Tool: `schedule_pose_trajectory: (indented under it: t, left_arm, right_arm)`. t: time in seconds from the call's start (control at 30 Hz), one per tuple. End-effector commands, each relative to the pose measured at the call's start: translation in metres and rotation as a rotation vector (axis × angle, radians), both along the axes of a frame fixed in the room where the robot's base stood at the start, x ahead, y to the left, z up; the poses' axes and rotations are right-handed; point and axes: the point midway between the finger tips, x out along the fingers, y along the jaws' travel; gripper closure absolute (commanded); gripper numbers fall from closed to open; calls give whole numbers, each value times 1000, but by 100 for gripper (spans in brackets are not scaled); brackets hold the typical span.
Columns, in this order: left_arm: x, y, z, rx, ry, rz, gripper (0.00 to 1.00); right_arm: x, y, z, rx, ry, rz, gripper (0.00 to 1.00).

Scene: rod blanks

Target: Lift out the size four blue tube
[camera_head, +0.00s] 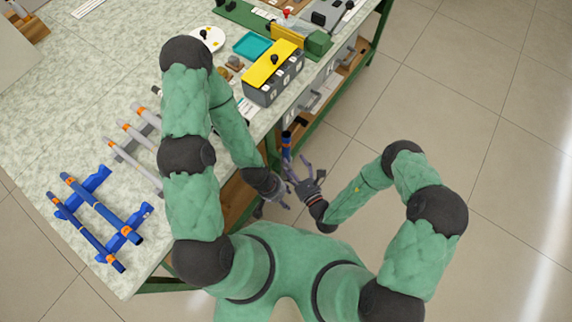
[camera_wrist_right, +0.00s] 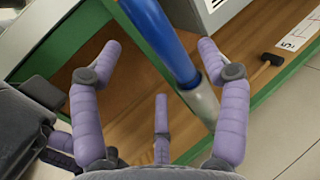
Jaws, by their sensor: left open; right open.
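A blue tube (camera_head: 286,146) with an orange band and dark end shows just off the bench's front edge, near my grippers. In the right wrist view the blue tube (camera_wrist_right: 163,38) slants down between my right gripper's (camera_wrist_right: 160,85) spread purple fingers to a grey end beside the right finger; contact cannot be told. My right gripper (camera_head: 296,171) is open. My left gripper (camera_head: 272,192) is open, below and left of it. Two more blue tubes with orange bands, an upper one (camera_head: 100,208) and a lower one (camera_head: 84,230), lie across blue stands (camera_head: 126,226). Size marks cannot be read.
Grey tubes with orange bands (camera_head: 132,164) lie on the bench (camera_head: 40,130), partly behind my left arm. A grey box with a yellow lid (camera_head: 272,68) and a teal tray (camera_head: 252,45) stand farther back. A wooden shelf (camera_wrist_right: 125,110) with a hammer (camera_wrist_right: 266,62) lies below. Open floor is at right.

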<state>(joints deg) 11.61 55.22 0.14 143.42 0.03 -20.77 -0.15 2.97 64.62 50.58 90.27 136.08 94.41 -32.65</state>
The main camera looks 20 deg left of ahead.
Motion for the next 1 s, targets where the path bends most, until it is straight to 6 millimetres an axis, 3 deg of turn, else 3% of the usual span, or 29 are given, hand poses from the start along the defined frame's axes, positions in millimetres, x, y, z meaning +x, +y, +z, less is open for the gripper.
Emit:
schedule_pose_trajectory:
  t: [0.27, 0.6, 0.93, 1.0]
  left_arm:
    - [0, 0, -6, 0, 0, 0, 47]
    - [0, 0, -22, 0, 0, 0, 47]
    - [0, 0, -23, 0, 0, 0, 47]
    - [0, 0, -23, 0, 0, 0, 47]
  right_arm:
    - [9, 10, 0, 1, -2, 3, 24]
    - [37, 37, 0, 1, -1, 3, 24]
    - [41, 40, 1, 1, 1, 1, 24]
    - [41, 40, 1, 1, 1, 1, 41]
